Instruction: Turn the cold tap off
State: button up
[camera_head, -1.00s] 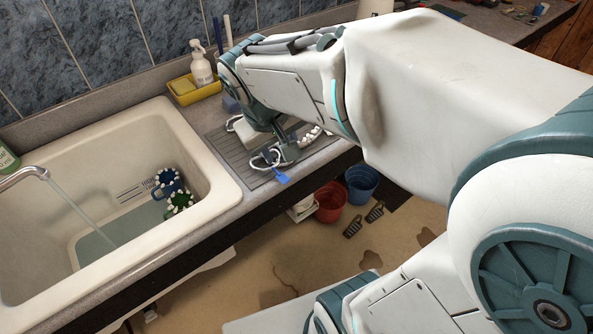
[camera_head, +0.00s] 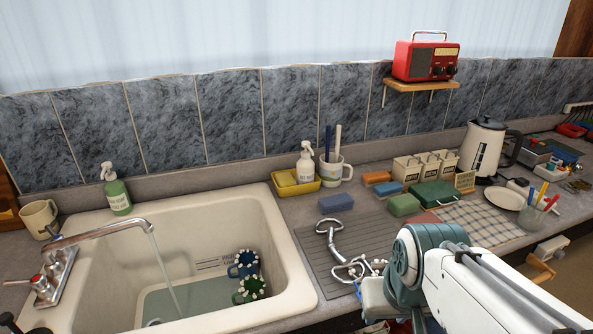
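The chrome mixer tap (camera_head: 112,230) stands at the sink's left end, with water running from its spout into the white sink (camera_head: 265,215). A handle with a red mark (camera_head: 38,283) is on the near end of its body. A second handle (camera_head: 58,239), apparently dark bluish, is at the far end, partly behind the spout. My gripper (camera_head: 376,297) is low on the right, by the drainer and far from the tap. My wrist hides most of it, and its fingers cannot be made out.
A green bottle (camera_head: 118,197) and a cream mug (camera_head: 40,218) stand behind the tap. A yellow caddy (camera_head: 293,188) with a spray bottle stands behind.

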aim_at(54, 236)
jog(key=u, duration=2.4)
jog(key=k, duration=0.65)
jog(key=u, duration=0.8)
jog(key=i, duration=1)
jog(key=z, duration=0.45)
jog(key=i, duration=0.8)
jog(key=z, duration=1.25)
jog(key=i, duration=0.35)
jog(key=z, duration=0.3)
